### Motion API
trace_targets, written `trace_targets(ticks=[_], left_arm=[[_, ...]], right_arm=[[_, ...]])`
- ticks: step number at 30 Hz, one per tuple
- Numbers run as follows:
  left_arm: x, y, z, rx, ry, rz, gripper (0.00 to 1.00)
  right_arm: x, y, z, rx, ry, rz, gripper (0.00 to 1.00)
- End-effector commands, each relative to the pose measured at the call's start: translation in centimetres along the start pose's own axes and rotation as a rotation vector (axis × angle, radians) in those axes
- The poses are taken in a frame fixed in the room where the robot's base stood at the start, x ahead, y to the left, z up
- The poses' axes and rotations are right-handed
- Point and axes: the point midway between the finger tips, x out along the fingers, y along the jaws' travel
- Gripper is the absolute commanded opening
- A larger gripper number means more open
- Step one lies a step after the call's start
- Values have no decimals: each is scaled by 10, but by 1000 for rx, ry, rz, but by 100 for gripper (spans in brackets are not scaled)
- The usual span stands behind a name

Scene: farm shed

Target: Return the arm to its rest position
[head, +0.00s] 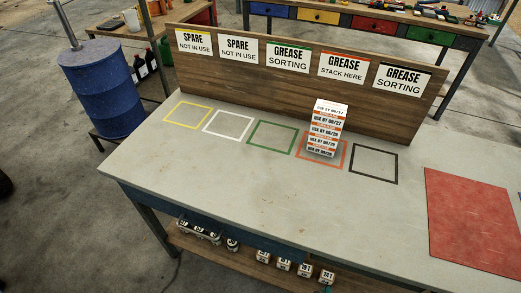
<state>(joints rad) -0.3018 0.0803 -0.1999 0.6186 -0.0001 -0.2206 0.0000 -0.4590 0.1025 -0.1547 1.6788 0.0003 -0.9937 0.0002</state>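Neither of my arms nor grippers shows in the head view. A stack of several white boxes with orange bands and "USE BY" labels (325,130) stands upright on the grey workbench (190,160). Its base is inside the orange outlined square (300,152), below the "GREASE STACK HERE" sign (343,68). The yellow (168,118), white (207,126), green (251,140) and black (396,168) outlined squares are empty.
A red mat (470,220) lies bare at the bench's right. The bench's front part is clear. A wooden signboard (300,98) stands along the back. A shelf below holds small containers (283,264). A blue barrel (98,88) stands at the left; another bench with coloured drawers (320,16) is behind.

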Motion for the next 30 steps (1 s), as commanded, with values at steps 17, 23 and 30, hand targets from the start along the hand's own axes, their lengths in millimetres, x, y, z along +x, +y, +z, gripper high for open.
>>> trace_targets(ticks=[17, 23, 30], left_arm=[[0, 0, -2, 0, 3, 0, 100], [0, 0, -2, 0, 3, 0, 100], [0, 0, -2, 0, 3, 0, 100]], right_arm=[[124, -6, 187, -27, -118, -11, 100], [125, -6, 194, -28, -120, -11, 100], [125, -6, 194, -28, -120, -11, 100]])
